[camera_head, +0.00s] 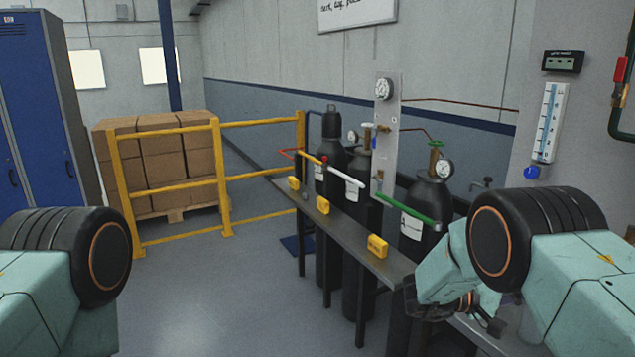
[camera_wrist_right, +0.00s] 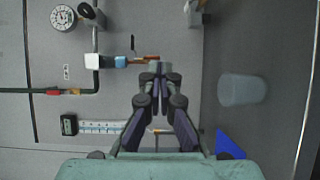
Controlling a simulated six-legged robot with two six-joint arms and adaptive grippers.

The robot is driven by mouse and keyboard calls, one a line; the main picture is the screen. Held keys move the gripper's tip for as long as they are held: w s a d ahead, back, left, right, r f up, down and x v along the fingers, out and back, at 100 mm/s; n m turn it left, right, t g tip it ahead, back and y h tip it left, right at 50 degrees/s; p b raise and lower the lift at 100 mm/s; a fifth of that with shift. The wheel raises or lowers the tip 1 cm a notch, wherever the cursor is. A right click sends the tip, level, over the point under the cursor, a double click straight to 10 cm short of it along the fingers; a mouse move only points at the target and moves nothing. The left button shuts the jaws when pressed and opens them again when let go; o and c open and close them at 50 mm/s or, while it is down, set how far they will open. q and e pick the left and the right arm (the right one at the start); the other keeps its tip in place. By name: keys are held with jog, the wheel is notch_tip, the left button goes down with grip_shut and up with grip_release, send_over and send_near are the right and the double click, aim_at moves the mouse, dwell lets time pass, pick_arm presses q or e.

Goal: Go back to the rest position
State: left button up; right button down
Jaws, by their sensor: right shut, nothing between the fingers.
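My right gripper (camera_wrist_right: 157,78) is shut in the right wrist view, its dark fingers together with nothing between them. In the head view my right arm comes in from the lower right, and its dark wrist and gripper parts show low over the bench; the fingertips are hard to make out there. My left arm shows only as a teal and black link at the lower left, and its gripper is out of the picture.
A dark bench (camera_head: 345,245) with yellow tags stands before black gas cylinders (camera_head: 427,205). A yellow rail (camera_head: 168,190) guards stacked boxes (camera_head: 155,160). A translucent cup (camera_wrist_right: 240,90) is right of my right gripper in the wrist view. The left floor is clear.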

jog(key=w+a+f+m+t+y, duration=0.2)
jog(key=w+f+t+y, duration=0.15)
jog(key=f+t, duration=0.35)
jog(key=s+a+f+n+t+y+b, duration=0.1)
jog(key=s+a+f+t+y, duration=0.15)
jog(key=f, duration=0.55)
jog(key=s+a+f+n+t+y+b, duration=0.1)
jog(key=s+a+f+y+b, duration=0.2)
jog(key=f, duration=0.4)
pick_arm(q)
notch_tip(320, 180, down, 11)
jog(key=b, duration=0.6)
jog(key=shift+a+r, duration=0.2)
jog(key=shift+a, duration=0.05)
pick_arm(e)
jog(key=s+a+f+g+y, duration=0.3)
jog(key=s+a+f, duration=0.1)
jog(key=s, duration=0.7)
jog(key=s+a+f+g+y, duration=0.3)
jog(key=s+a+f, duration=0.1)
jog(key=s, duration=0.8)
jog(key=s+a+f+g+y, duration=0.3)
jog(key=s+a+f, duration=0.1)
jog(key=s, duration=0.8)
jog(key=shift+a+f, duration=0.15)
jog(key=shift+f, duration=0.65)
